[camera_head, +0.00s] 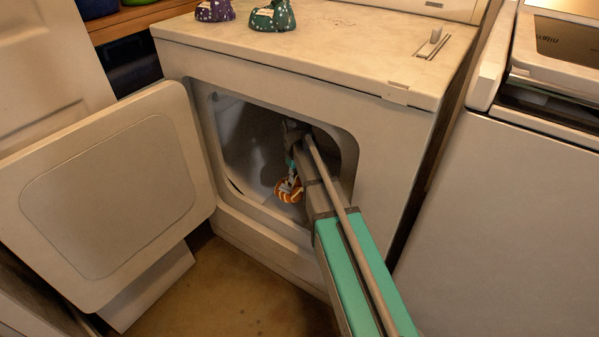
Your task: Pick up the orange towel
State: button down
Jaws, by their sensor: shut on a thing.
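The orange towel (287,193) is a small bundle with orange and pale stripes, inside the open dryer drum low in the opening. My gripper (291,180) reaches in through the door opening and is shut on the towel from above. My arm comes in from the lower right and covers part of the opening. The fingertips are small and partly hidden by the towel, and I cannot tell whether the towel touches the drum floor.
The dryer (300,50) has its door (110,195) swung open to the left. The opening's rim surrounds my arm. Another white machine (510,220) stands at right. Bare floor (235,290) shows below.

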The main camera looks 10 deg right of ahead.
jog(key=s+a+r+p, duration=0.4)
jog(key=s+a+r, duration=0.1)
jog(key=s+a, duration=0.1)
jog(key=shift+s+a, duration=0.25)
jog(key=shift+s, duration=0.6)
jog(key=shift+r, duration=0.1)
